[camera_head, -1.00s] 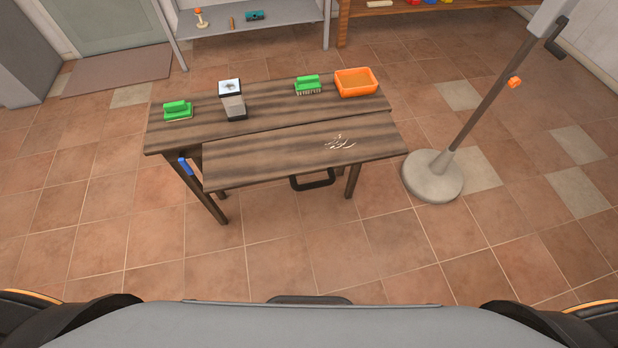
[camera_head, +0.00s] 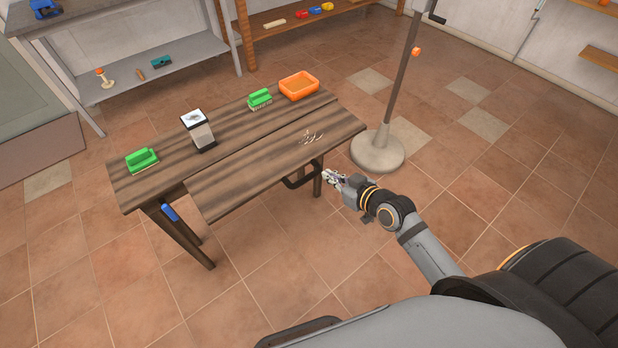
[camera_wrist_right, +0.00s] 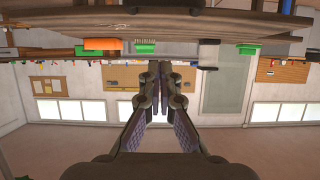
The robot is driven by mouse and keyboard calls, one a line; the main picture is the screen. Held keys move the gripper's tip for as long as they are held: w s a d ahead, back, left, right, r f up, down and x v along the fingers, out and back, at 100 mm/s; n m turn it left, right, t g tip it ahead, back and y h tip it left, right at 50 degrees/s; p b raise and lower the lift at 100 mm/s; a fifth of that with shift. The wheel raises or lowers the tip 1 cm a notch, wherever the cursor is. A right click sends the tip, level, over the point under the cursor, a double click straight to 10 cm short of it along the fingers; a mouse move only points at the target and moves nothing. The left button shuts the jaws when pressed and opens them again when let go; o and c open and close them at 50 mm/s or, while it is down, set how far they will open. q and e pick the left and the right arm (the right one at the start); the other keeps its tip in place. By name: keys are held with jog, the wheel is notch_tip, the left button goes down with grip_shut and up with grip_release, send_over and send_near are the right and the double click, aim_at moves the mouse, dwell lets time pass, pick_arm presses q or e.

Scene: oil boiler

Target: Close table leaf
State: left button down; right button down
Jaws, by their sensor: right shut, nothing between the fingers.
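The brown wooden table (camera_head: 160,184) has its striped front leaf (camera_head: 255,180) out flat, a little apart from the main top along a visible seam. A black handle (camera_head: 300,176) hangs under the leaf's front edge, and a blue lever (camera_head: 170,212) sits at the left table leg. My right gripper (camera_head: 331,177) is shut and empty, just right of the black handle near the leaf's front right corner. In the right wrist view, its fingers (camera_wrist_right: 158,76) are together, and the table's wood (camera_wrist_right: 215,25) spans the top of the upside-down picture. My left gripper is out of view.
On the table stand a green brush (camera_head: 142,160), a grey container (camera_head: 198,131), another green brush (camera_head: 260,99) and an orange tray (camera_head: 299,86). White marks (camera_head: 312,137) lie on the leaf. A round-based stand (camera_head: 377,152) is to the right. The front floor is open.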

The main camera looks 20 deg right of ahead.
send_over(312, 175)
jog(key=a, duration=0.1)
jog(key=f, duration=0.2)
jog(key=s+f, duration=0.1)
jog(key=f, duration=0.1)
jog(key=shift+s+d+f+b, duration=0.1)
jog(key=shift+s+f+b, duration=0.15)
jog(key=shift+f, duration=0.7)
jog(key=shift+s+d+f+b, duration=0.1)
jog(key=shift+s+f+b, duration=0.1)
jog(key=shift+f, duration=0.75)
